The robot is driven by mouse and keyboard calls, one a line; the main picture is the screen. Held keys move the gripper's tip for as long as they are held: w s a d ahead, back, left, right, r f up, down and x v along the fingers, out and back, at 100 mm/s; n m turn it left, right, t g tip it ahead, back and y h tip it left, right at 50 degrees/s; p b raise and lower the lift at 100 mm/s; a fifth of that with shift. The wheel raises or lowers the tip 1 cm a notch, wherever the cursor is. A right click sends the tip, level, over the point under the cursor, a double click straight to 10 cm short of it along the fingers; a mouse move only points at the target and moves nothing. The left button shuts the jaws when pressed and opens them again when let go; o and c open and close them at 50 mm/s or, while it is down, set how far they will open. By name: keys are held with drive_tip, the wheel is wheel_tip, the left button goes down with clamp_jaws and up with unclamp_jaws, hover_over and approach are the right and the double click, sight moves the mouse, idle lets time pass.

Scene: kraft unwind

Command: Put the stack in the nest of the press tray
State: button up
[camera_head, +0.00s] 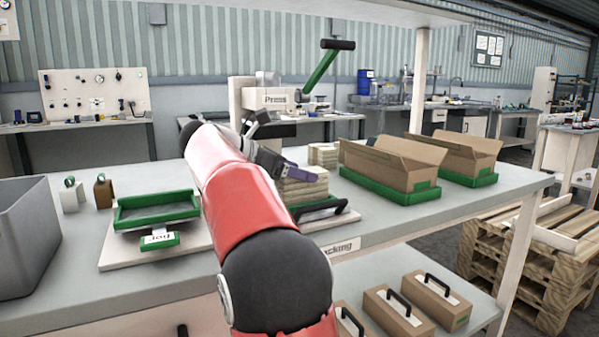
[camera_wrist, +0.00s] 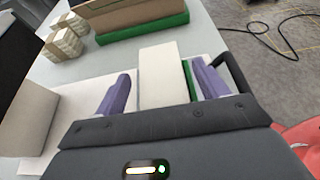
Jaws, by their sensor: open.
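The stack (camera_head: 298,192) is a pile of pale, flat layers in the head view, low on the bench behind a black handle. In the wrist view its cream top (camera_wrist: 163,75) lies between my two purple fingers. A green-edged tray with a black handle (camera_head: 320,207) is at the near side of the stack; its green strip (camera_wrist: 187,78) shows beside the right finger. I cannot tell how deep the stack sits in it. My gripper (camera_head: 305,172) is open over the stack, with one finger at each side of it. Whether the fingers touch it is unclear.
Another green tray (camera_head: 157,211) stands on a pale board at left, beside a grey bin (camera_head: 25,235). Open cartons (camera_head: 390,165) on green bases stand at right. Small banded stacks (camera_wrist: 65,40) and a brown box (camera_wrist: 28,120) are near my gripper. The press (camera_head: 275,98) stands behind.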

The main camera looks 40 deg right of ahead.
drive_tip(key=v, duration=1)
drive_tip(key=shift+a+p, duration=0.3)
drive_tip(key=shift+a, duration=0.1)
drive_tip(key=shift+r, duration=0.1)
